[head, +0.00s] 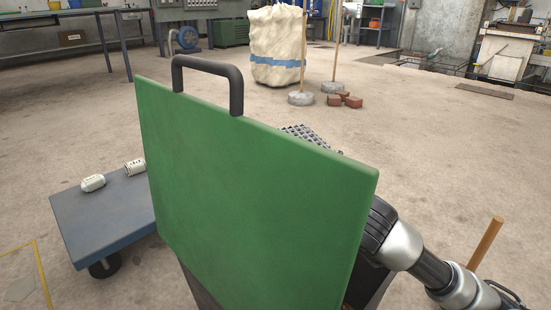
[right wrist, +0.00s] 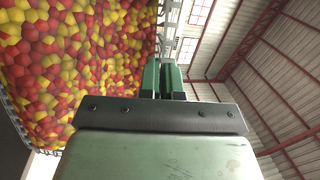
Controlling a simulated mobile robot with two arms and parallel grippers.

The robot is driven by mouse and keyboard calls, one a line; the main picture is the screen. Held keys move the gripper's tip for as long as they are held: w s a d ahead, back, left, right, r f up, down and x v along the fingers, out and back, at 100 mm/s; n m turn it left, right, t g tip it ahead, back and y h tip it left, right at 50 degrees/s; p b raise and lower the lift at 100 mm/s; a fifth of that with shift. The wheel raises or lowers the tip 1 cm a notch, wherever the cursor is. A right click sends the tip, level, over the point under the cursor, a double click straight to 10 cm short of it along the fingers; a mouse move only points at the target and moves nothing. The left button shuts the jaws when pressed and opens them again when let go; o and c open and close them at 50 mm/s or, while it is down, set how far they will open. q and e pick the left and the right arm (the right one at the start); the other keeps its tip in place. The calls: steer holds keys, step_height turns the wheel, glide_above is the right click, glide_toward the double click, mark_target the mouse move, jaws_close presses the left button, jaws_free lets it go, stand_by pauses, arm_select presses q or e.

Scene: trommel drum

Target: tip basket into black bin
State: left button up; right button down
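A large green panel (head: 250,190) with a black handle (head: 212,70) stands tilted across the middle of the head view and hides much behind it. A small piece of grey mesh (head: 305,134), perhaps the basket, shows over its top edge. Dark surfaces (head: 372,285) show beside its lower right; I cannot tell whether they are the black bin. My right arm reaches behind the panel. In the right wrist view, my right gripper's green fingers (right wrist: 164,80) are close together; what they hold is unclear. Red and yellow pieces (right wrist: 70,60) fill the left. My left gripper is out of view.
A blue cart (head: 105,215) with two white cans (head: 93,183) stands left of the panel. A wooden post (head: 485,243) rises at the right. Further back are a white bulk sack (head: 277,45) and red bricks (head: 345,100).

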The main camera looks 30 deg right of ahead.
steer(key=shift+s+f+t, duration=0.1)
steer(key=shift+s+t, duration=0.2)
steer(key=shift+s, duration=0.3)
stand_by(0.8)
